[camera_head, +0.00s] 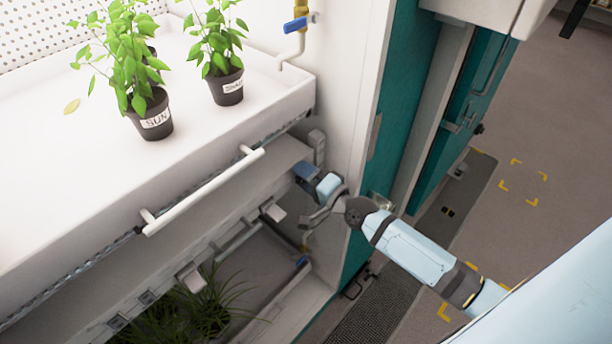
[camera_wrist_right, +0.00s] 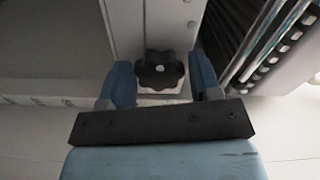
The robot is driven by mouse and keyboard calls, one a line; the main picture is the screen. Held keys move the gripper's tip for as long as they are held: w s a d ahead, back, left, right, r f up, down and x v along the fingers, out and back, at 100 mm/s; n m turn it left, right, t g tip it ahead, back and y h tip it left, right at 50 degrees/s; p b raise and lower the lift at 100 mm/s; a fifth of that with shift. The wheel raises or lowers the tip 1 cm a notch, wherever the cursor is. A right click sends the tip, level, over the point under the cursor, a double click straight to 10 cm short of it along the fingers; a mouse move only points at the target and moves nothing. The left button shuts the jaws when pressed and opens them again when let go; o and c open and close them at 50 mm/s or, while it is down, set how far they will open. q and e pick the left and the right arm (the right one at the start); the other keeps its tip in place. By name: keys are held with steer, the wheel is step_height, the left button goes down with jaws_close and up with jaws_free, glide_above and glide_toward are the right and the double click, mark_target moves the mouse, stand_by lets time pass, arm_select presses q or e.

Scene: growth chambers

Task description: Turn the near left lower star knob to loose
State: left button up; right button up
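The black star knob (camera_wrist_right: 160,70) shows in the right wrist view, on a grey upright post, with a pale dot at its centre. My right gripper (camera_wrist_right: 162,78) is open, with one blue finger on each side of the knob. The gap on either side is narrow, and I cannot tell whether a finger touches the knob or how deep it sits between them. In the head view my right gripper (camera_head: 312,178) is at the right end of the rack, below the upper tray; I cannot make out the knob there. My left gripper is out of view.
The white upper tray (camera_head: 215,130) holds two labelled potted plants (camera_head: 150,110) and has a white handle bar (camera_head: 200,192) along its front. Grassy plants (camera_head: 195,308) stand below. A teal door (camera_head: 405,80) is close to the right of my gripper. Open floor (camera_head: 560,130) lies further right.

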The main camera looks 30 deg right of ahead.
steer(key=shift+o, duration=1)
steer(key=b+v, duration=0.2)
steer(key=v, duration=1.1)
steer(key=shift+s+d, duration=0.15)
steer(key=shift+s, duration=0.2)
